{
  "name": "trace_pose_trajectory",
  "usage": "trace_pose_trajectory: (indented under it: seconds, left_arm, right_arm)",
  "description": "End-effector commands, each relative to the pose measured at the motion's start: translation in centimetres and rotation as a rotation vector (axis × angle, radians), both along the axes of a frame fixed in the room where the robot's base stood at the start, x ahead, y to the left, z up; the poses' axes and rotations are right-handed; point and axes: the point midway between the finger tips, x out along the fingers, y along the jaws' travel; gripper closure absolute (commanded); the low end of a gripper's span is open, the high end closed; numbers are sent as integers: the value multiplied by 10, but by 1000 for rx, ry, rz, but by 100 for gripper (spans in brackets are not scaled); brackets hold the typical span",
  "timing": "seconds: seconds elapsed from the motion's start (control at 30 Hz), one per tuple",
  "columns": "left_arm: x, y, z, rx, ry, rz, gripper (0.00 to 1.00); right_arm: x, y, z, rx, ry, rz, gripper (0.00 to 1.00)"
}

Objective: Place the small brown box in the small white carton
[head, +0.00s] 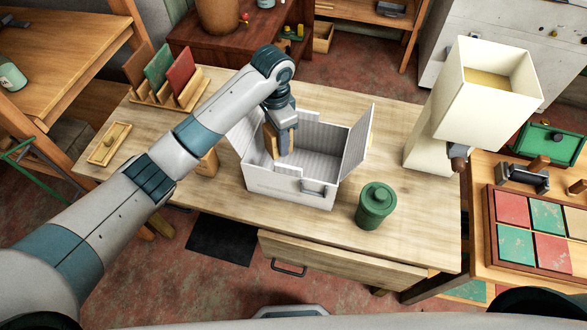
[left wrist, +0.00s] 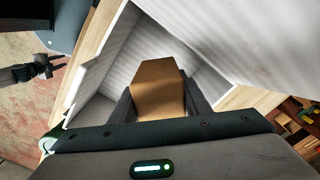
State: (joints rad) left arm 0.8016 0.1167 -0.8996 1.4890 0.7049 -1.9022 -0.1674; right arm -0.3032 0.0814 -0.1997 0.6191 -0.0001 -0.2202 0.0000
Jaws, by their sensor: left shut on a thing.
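The small white carton (head: 290,188) stands open on the wooden table, flaps raised, with a ribbed inside. My left gripper (head: 282,140) reaches down into its left part and is shut on the small brown box (head: 270,141). In the left wrist view the brown box (left wrist: 158,85) sits between the two dark fingers, above or inside the white carton (left wrist: 110,65). Its lower end is hidden, so I cannot tell whether it touches the carton's floor. A dark gripper-like piece, seemingly my right gripper (left wrist: 45,66), shows small at the left; its opening is unclear.
A green canister (head: 376,204) stands close at the carton's right front. A tan block (head: 208,163) is partly behind my left arm.

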Motion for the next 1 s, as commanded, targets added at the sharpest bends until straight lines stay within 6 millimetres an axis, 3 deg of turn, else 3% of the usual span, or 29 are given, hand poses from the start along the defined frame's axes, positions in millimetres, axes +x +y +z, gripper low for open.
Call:
trace_pose_trajectory:
  seconds: [0.43,0.87,1.0]
  left_arm:
    - [-1,0,-55,1,3,1,85]
    - [-1,0,-62,0,1,0,85]
    - [-1,1,-74,3,3,1,85]
  right_arm:
    - [3,-2,17,-1,-3,1,69]
    - [4,4,18,5,-4,-1,69]
    - [4,6,22,6,-5,-1,69]
